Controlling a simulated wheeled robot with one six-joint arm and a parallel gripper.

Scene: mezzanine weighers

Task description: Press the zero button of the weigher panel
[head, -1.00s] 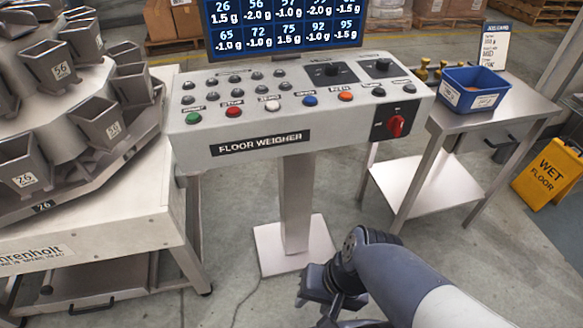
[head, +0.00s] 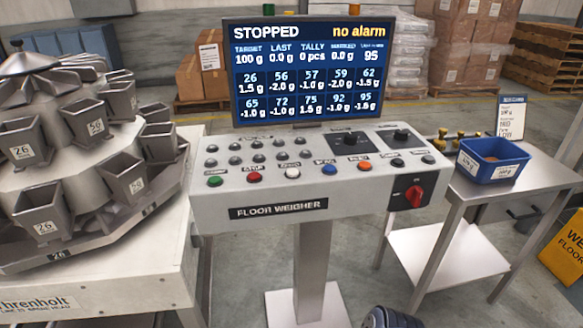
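The weigher panel (head: 370,186) is a pale sloped console on a post, marked FLOOR WEIGHER. Its front row has green (head: 215,181), red (head: 254,177), white (head: 292,173), blue (head: 329,169) and orange (head: 364,165) buttons, with dark ones to the right. The small labels are too blurred to tell surely which is zero. The screen (head: 309,70) above reads STOPPED, no alarm, with several small negative weights and some of 1.5 g. My gripper is out of view; only a dark piece of my arm shows at the bottom edge.
A multihead weigher with grey buckets (head: 45,222) stands close on the left. A steel table (head: 465,192) with a blue bin (head: 492,172) stands right of the panel. A red rotary switch (head: 413,194) is on the panel's front right. A yellow wet-floor sign (head: 566,248) is at far right.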

